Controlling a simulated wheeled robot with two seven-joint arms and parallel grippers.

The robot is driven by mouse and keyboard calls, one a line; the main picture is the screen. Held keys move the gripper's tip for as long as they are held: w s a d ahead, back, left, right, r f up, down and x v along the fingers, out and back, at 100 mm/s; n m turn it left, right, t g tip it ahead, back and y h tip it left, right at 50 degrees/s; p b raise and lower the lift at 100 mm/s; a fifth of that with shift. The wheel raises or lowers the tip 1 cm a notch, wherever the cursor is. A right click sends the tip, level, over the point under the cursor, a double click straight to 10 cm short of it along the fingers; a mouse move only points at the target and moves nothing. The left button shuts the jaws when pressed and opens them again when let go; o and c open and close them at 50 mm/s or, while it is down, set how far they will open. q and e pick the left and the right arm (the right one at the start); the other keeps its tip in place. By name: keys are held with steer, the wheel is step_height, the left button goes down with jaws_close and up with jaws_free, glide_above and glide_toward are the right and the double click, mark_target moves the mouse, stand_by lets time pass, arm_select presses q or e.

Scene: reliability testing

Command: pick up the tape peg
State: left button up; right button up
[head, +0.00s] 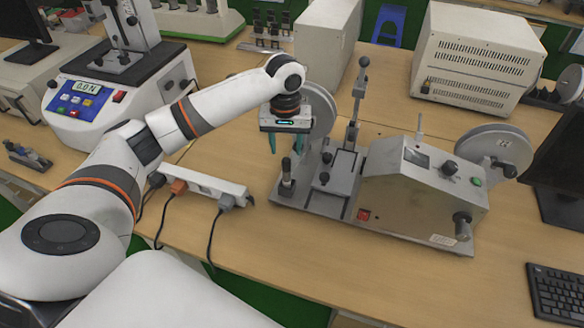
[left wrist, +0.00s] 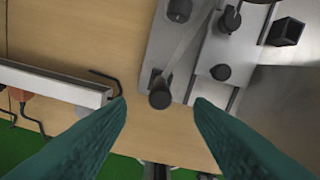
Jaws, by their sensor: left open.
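The tape peg, which I take to be the short dark-topped post (head: 287,178), stands upright at the left front corner of the grey tester base (head: 325,203). In the left wrist view the peg's dark round top (left wrist: 160,97) lies between the two fingertips, seen from above. My left gripper (head: 285,146) points down above the peg, with its teal fingers apart and nothing between them in the head view. The teal fingers also show in the left wrist view (left wrist: 160,103). The fingers appear clear of the peg. My right gripper is not in view.
A white power strip (head: 208,183) with plugged cables lies left of the tester. A large grey wheel (head: 319,112) and an upright lever post (head: 357,98) stand close behind the gripper. The tester housing (head: 412,190) is to the right. The front table area is clear.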

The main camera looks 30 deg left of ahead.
mark_target(286, 160)
arm_select(q)
steer(key=f, duration=0.4)
steer(key=shift+s, duration=0.35)
steer(key=shift+w+f+p, duration=0.15)
steer(key=shift+f+p, duration=0.15)
steer(key=shift+f, duration=0.25)
step_height(286, 160, down, 4)
steer(key=shift+w+f+p, duration=0.1)
steer(key=shift+f+p, duration=0.1)
steer(key=shift+p, duration=0.15)
steer(key=shift+f, duration=0.2)
jaws_close()
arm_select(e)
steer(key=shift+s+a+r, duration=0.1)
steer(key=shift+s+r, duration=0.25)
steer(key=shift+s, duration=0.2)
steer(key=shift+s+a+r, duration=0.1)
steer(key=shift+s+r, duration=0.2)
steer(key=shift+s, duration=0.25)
